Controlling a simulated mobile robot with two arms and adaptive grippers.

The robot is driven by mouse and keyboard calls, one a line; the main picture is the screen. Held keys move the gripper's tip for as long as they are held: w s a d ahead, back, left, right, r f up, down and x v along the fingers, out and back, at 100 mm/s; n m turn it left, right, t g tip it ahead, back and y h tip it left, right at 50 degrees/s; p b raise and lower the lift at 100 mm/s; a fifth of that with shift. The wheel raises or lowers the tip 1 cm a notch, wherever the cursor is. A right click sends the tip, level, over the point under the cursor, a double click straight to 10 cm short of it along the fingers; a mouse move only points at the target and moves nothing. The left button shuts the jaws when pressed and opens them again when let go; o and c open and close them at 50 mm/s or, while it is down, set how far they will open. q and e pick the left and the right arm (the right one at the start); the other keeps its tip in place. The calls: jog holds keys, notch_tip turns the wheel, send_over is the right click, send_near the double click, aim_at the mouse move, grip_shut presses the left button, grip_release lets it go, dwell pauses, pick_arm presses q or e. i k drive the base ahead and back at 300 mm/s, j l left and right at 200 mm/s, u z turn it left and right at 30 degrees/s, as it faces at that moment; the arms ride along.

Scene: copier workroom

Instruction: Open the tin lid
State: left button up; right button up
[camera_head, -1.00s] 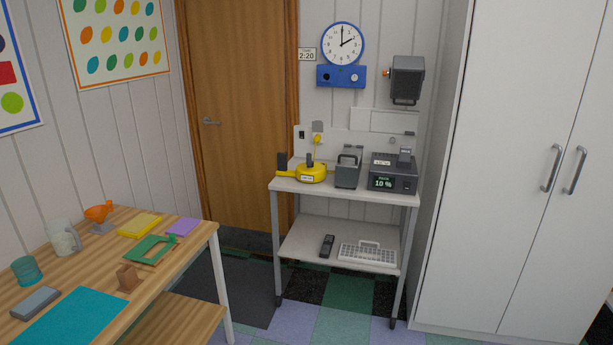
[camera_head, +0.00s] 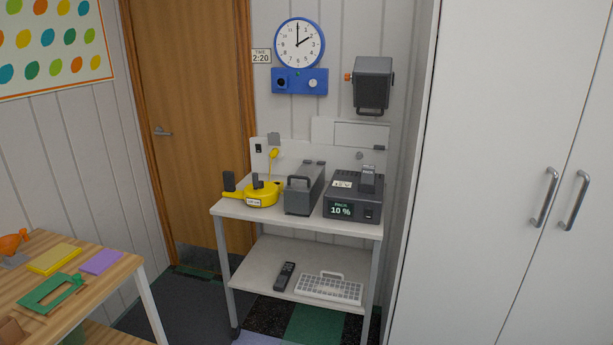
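I do not see a thing that is clearly a tin with a lid. A yellow round pan-like thing (camera_head: 263,194) with a side handle and a white label stands on the top shelf of the white cart (camera_head: 285,222), at its left. A dark grey box with a top handle (camera_head: 304,190) stands beside it in the middle. A dark machine with a display reading 10 % (camera_head: 351,198) stands at the right of that shelf. Neither of my grippers is in view.
A wooden table (camera_head: 118,273) with pads and a green frame (camera_head: 50,294) is at lower left. A black handset (camera_head: 285,275) and a white keyboard-like rack (camera_head: 329,288) lie on the lower shelf. A tall white cabinet (camera_head: 480,190) closes off the right. Floor shows before the cart.

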aim_at(301, 193)
jog(key=i+j+z, duration=0.15)
jog(key=i+j, duration=0.2)
jog(key=i, duration=0.4)
jog(key=i+j+z, duration=0.2)
jog(key=i+j, duration=0.25)
jog(key=i, duration=0.3)
jog(key=i+j+z, duration=0.15)
jog(key=i+j, duration=0.45)
jog(key=i, duration=0.1)
